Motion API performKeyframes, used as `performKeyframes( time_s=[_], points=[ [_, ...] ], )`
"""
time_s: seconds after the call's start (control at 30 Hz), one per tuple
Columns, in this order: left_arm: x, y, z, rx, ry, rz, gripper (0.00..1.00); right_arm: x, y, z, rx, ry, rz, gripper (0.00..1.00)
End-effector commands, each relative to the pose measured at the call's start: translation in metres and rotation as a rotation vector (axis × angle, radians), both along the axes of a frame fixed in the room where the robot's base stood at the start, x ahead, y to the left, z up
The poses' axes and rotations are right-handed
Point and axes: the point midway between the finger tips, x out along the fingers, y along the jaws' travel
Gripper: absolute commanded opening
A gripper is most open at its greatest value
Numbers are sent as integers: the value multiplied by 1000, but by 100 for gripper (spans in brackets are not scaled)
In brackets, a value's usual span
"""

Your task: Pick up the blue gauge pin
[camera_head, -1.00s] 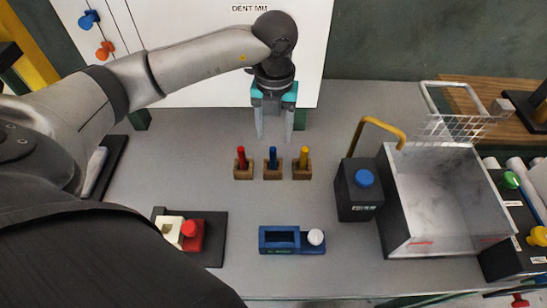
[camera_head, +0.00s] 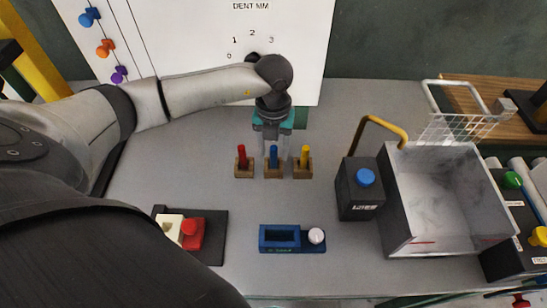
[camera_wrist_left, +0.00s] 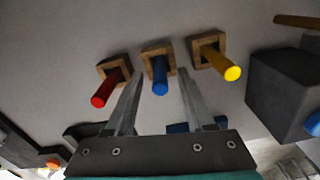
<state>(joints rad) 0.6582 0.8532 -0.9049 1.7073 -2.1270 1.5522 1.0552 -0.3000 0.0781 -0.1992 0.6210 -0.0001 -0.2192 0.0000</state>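The blue gauge pin (camera_head: 273,157) stands upright in the middle wooden block (camera_head: 273,172). A red pin (camera_head: 243,157) stands in the block to its left and a yellow pin (camera_head: 304,156) in the block to its right. My left gripper (camera_head: 273,155) points down just behind the blue pin, its fingers apart. In the left wrist view the blue pin (camera_wrist_left: 160,76) shows between the two open fingers (camera_wrist_left: 158,85), apart from both. My right gripper is in neither view.
A black box with a blue knob (camera_head: 364,178) and yellow handle stands to the right, beside a large open bin (camera_head: 392,240). A blue holder (camera_head: 262,247) with a white knob lies in front. Grey table is clear between the holder and the blocks.

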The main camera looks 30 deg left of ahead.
Motion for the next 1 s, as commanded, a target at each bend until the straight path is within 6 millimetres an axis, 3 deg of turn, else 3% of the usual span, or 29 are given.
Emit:
performKeyframes(
  time_s=[0.03, 0.47, 1.0],
  points=[
    [0, 0, 0, 0, 0, 0, 47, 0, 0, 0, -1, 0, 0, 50],
    [0, 0, 1, -1, 0, 0, 0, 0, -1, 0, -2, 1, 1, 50],
    [0, 0, 1, -1, -1, 0, 0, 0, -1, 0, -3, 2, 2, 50]
  ],
)
